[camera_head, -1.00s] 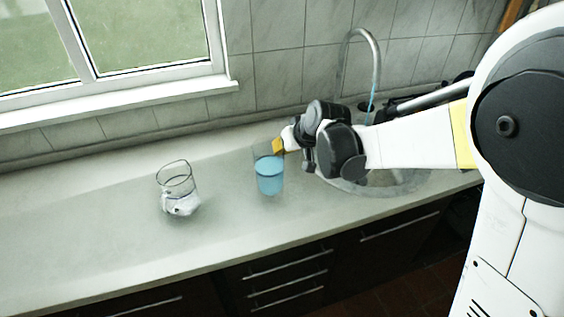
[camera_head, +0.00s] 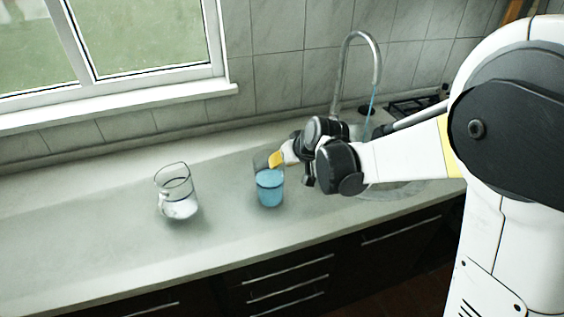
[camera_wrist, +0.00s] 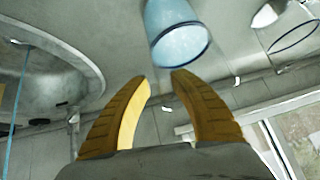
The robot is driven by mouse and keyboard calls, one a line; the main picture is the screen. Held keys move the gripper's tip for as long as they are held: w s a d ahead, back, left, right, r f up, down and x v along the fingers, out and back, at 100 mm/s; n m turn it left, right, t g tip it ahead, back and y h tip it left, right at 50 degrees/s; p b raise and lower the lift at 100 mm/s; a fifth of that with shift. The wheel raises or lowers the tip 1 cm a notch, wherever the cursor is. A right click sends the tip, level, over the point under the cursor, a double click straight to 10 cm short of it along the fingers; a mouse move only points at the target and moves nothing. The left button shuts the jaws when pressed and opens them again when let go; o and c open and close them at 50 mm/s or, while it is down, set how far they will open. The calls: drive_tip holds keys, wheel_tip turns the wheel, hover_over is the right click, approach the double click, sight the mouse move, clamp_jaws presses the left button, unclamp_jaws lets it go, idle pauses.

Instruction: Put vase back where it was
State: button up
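A clear glass vase (camera_head: 269,188) with blue water in its lower part stands upright on the counter, in the middle of the head view. My gripper (camera_head: 276,159) reaches in from the right, its yellow fingertip overlapping the vase's upper rim in that view. In the wrist view, which looks upside down, the vase (camera_wrist: 180,42) lies just beyond the fingertips. The gripper (camera_wrist: 162,78) shows two yellow fingers with a gap between them and nothing in it. Whether a finger touches the rim I cannot tell.
A glass jug (camera_head: 178,194) with a handle stands left of the vase. To the right, a tap (camera_head: 376,60) runs a thin stream over the sink (camera_head: 400,190), partly hidden by my arm. The tiled wall (camera_head: 290,70) bounds the back. The counter (camera_head: 80,235) is clear at left.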

drive_tip(key=p+v, duration=0.4)
drive_tip(key=v, duration=0.8)
drive_tip(key=s+d+m+h, duration=0.1)
drive_tip(key=s+d, duration=0.3)
drive_tip(key=s, duration=0.3)
drive_tip(key=s+d+r+m+h, duration=0.1)
drive_tip(key=s+d, duration=0.3)
drive_tip(key=s, duration=0.3)
drive_tip(key=s+d+r+m+h, duration=0.1)
drive_tip(key=s+d, duration=0.3)
drive_tip(key=s, duration=0.4)
drive_tip(key=shift+r+m+h, duration=0.25)
drive_tip(key=shift+m+h, duration=0.25)
drive_tip(key=shift+c, duration=0.4)
